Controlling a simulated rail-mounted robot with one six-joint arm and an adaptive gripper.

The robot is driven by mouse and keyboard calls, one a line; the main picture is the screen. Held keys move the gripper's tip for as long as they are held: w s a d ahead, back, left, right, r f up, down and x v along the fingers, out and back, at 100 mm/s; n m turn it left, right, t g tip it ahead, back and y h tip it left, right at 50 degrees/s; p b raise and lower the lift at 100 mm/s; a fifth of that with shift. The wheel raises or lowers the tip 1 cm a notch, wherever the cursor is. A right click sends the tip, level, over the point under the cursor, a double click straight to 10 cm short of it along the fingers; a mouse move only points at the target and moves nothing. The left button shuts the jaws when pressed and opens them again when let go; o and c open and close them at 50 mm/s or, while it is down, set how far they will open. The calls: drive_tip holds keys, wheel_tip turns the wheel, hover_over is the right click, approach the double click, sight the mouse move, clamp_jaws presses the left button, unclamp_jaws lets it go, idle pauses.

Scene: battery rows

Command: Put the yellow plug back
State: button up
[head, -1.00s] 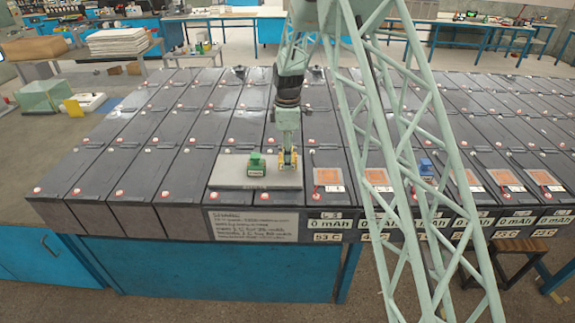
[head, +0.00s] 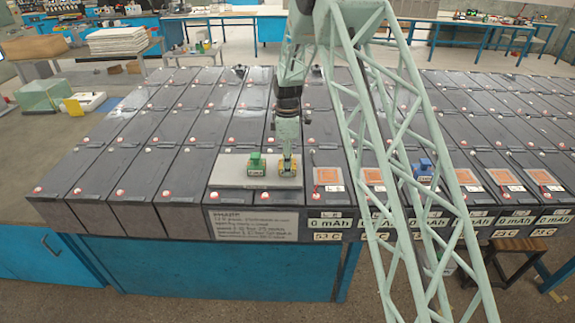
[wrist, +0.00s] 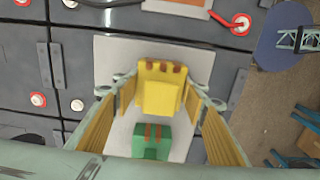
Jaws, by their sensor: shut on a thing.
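My gripper (head: 287,168) is over the right part of a pale grey pad (head: 228,172) on the front battery row. It is shut on the yellow plug (wrist: 160,92), which shows between the two fingers in the wrist view. The plug sits low at the pad; I cannot tell whether it touches the pad. A green plug (head: 256,168) stands on the pad just left of my gripper, and it also shows in the wrist view (wrist: 152,142). The fingers hide most of the yellow plug in the head view.
A blue plug (head: 423,169) stands farther right, partly behind my lattice structure. Orange panels (head: 328,178) with red leads lie on the batteries to the right, above "0 mAh" labels (head: 330,223). A written notice (head: 254,223) is on the front face below the pad.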

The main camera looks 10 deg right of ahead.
drive_tip(key=o, duration=0.9)
drive_tip(key=shift+o, duration=0.2)
drive_tip(key=shift+r, duration=0.15)
drive_tip(key=shift+r+b, duration=0.3)
drive_tip(key=shift+r, duration=5.7)
